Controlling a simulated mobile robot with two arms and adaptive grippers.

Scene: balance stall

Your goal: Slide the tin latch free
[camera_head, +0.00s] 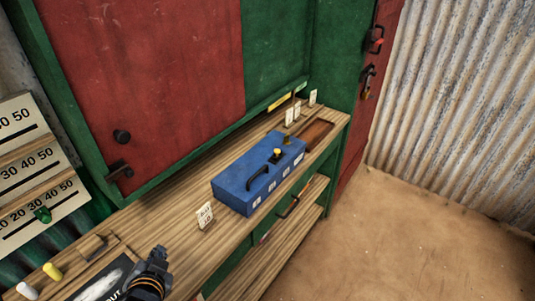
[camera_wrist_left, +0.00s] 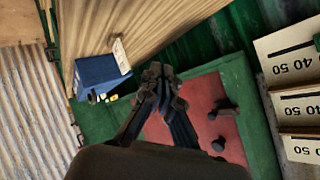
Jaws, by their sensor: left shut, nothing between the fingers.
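A blue tin box (camera_head: 235,192) stands on the wooden counter, with a black handle (camera_head: 257,178) and a small yellow-and-black catch (camera_head: 277,155) on top. A dark latch (camera_head: 119,170) sits low on the red shutter panel, below a round black knob (camera_head: 122,136). I cannot tell which of these fittings is the tin latch. My left gripper (camera_head: 159,254) is over the near end of the counter, shut and empty, apart from the box and the shutter. The left wrist view shows its closed fingers (camera_wrist_left: 161,72), with the blue box (camera_wrist_left: 97,73) beyond to the left. My right gripper is out of view.
Small price cards (camera_head: 205,215) stand by the box, and a brown tray (camera_head: 318,133) lies behind it. A numbered board (camera_head: 40,165) is at the left. A red door (camera_head: 362,130) with dark fittings is at the back right. The dirt floor at right is clear.

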